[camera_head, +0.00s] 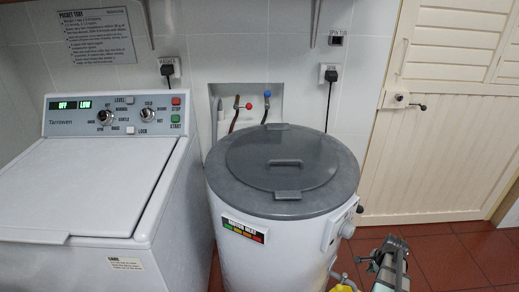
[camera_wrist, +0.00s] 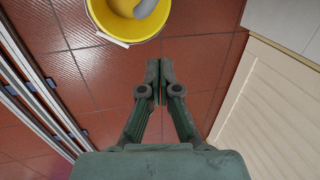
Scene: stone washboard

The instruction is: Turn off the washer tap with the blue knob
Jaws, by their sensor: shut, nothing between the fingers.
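The tap with the blue knob (camera_head: 267,94) sits in a wall recess behind the round spin tub, in the head view. A dark pipe or hose runs down from it and its lower part is hidden behind the tub lid. A tap with a red knob (camera_head: 249,106) is just left of it. My gripper (camera_wrist: 159,72) is shut and empty, over the red tiled floor in the wrist view. In the head view part of my arm shows at the lower right, well apart from the tap. The taps are not in the wrist view.
The white washer (camera_head: 97,190) stands at left. The white tub with its grey lid (camera_head: 290,165) stands in front of the wall recess (camera_head: 277,89). A yellow bucket (camera_wrist: 103,22) is on the floor. A cream door (camera_head: 435,150) is at right. Floor (camera_head: 465,255) before it is clear.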

